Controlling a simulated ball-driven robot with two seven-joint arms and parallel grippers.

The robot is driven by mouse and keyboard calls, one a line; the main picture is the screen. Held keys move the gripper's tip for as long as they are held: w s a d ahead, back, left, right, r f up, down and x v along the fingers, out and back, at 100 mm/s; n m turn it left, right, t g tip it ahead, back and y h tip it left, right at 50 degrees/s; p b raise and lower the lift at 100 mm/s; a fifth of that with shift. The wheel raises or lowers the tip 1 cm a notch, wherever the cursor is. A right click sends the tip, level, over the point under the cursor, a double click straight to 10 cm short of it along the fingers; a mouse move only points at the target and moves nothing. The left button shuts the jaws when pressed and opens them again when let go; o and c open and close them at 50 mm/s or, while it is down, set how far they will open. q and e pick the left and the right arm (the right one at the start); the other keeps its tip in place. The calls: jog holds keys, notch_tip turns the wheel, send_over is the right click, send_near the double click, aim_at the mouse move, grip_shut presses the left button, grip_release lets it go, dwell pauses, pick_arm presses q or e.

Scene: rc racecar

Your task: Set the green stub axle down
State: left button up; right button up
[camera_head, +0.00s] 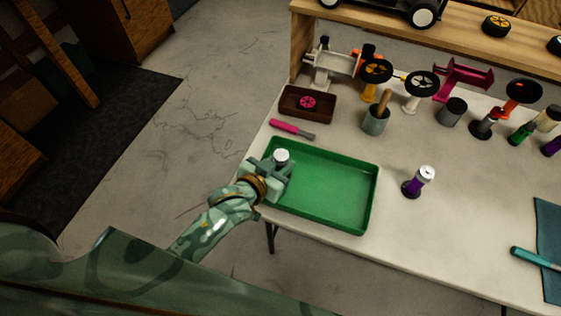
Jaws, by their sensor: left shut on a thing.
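My left gripper (280,168) is over the left part of the green tray (370,200) on the table. It is shut on the green stub axle (281,155), of which only a pale, silvery round top shows. The rest of the axle is hidden by the fingers, so I cannot see its green part or tell whether it touches the tray floor. The rest of the tray is empty. My right gripper is not in view.
A purple part with a silver top (420,181) stands right of the tray. A pink-handled tool (291,129) and a brown box (306,104) lie behind it. Several coloured parts and wheels stand below a wooden shelf (470,38).

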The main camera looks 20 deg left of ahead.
pick_arm(q)
jog(key=o, duration=1)
jog(key=shift+r, duration=0.2)
jog(key=p+v, duration=0.3)
jog(key=v, duration=0.9)
jog(key=shift+d+p, duration=0.1)
jog(key=shift+p, duration=0.25)
